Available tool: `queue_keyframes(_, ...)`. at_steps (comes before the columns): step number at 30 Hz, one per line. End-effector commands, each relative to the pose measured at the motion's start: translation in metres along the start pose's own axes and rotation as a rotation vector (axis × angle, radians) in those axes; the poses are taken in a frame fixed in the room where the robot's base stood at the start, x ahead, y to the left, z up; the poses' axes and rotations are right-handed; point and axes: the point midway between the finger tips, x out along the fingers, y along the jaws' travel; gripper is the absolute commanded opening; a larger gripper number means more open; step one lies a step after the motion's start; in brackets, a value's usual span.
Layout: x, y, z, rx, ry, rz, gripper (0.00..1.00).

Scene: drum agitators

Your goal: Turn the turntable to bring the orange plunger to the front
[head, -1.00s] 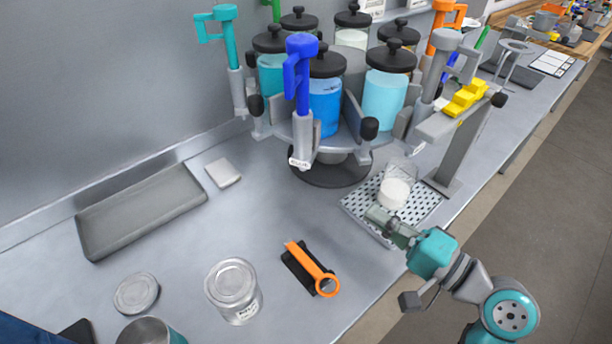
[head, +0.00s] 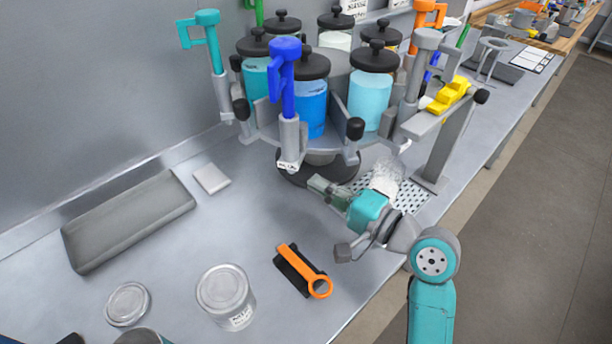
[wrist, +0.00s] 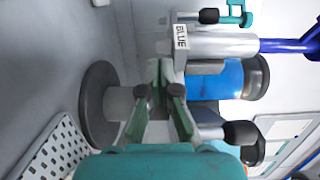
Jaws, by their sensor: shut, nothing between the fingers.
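The turntable (head: 319,159) carries several lidded jars and upright plungers on a dark round base (head: 300,178). The blue plunger (head: 284,80) is at the front, with a label reading BLUE (wrist: 181,37) in the wrist view. The teal plunger (head: 208,40) is at the left. My gripper (head: 316,183) is shut and empty, low in front of the turntable, right of the blue plunger's holder. It also shows in the wrist view (wrist: 158,72); contact with the turntable cannot be told.
A grey post with a yellow piece (head: 448,95) stands right of the turntable.

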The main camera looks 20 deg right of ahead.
Motion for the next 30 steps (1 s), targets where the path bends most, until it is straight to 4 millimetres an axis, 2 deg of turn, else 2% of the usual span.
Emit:
queue_keyframes(3,0.018,0.0,0.001,0.0,-0.004,0.0,0.0)
queue_keyframes(9,0.034,0.0,0.0,0.001,-0.002,0.001,0.0)
queue_keyframes(23,0.038,0.0,0.0,0.001,0.0,0.0,0.0)
queue_keyframes(30,0.051,0.0,0.005,0.0,0.011,0.001,0.0)
